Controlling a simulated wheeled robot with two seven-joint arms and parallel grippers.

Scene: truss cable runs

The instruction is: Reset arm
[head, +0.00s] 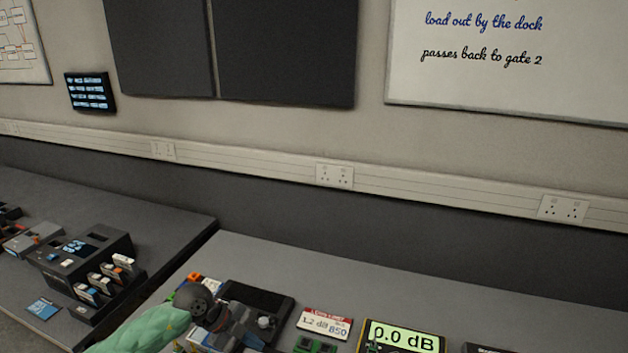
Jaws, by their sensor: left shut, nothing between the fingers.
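My left arm, with a green cover (150,332), comes in at the bottom of the head view. My left gripper (246,337) is dark and low over the near bench, among the devices there. Its fingers are shut with nothing between them. The fingertips are small and partly lost against the dark items around them, so I cannot tell whether they touch anything. My right gripper is not in view.
The near bench (290,263) holds a black device (257,297), a red-and-white label unit (324,323) and a yellow meter reading 0.0 dB (402,338). A second bench at left carries a dark slotted unit (88,257). The near bench's back strip is clear.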

